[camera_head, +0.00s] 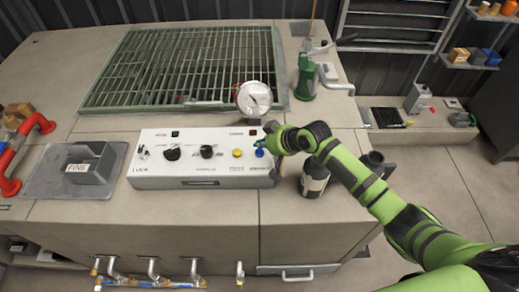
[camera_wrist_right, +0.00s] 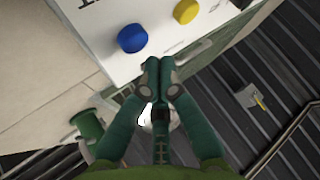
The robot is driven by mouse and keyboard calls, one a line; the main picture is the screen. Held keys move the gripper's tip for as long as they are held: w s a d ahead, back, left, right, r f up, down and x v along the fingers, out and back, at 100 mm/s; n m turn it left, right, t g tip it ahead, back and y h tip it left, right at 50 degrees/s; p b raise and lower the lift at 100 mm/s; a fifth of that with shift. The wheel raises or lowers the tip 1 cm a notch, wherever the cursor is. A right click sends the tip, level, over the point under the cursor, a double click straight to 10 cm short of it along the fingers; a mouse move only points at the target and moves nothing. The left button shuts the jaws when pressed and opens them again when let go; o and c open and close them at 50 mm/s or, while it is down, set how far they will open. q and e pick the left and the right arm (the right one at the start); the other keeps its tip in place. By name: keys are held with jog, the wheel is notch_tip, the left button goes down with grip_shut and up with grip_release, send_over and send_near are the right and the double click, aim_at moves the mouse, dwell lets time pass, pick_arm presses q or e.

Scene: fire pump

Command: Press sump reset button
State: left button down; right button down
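The white control panel (camera_head: 204,170) lies on the bench front. Near its right end are a yellow button (camera_head: 238,153) and a blue button (camera_head: 259,153); their labels are too small to read. My right gripper (camera_head: 266,143) is over the panel's right end, close to the blue button. In the right wrist view the blue button (camera_wrist_right: 132,38) and the yellow button (camera_wrist_right: 186,12) lie just beyond my fingertips (camera_wrist_right: 160,66). The fingers are together and empty; whether they touch a button cannot be told. My left gripper is not in view.
A round gauge (camera_head: 254,99) stands just behind the panel. A dark bottle (camera_head: 314,179) stands right of it, close to my right arm. A green hand pump (camera_head: 306,77) and a green grate (camera_head: 185,65) are further back. A grey tray (camera_head: 45,178) lies left.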

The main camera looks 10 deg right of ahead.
aim_at(262, 153)
jog(key=shift+r+p, duration=2.05)
jog(key=shift+r, duration=0.3)
jog(key=shift+f, duration=0.1)
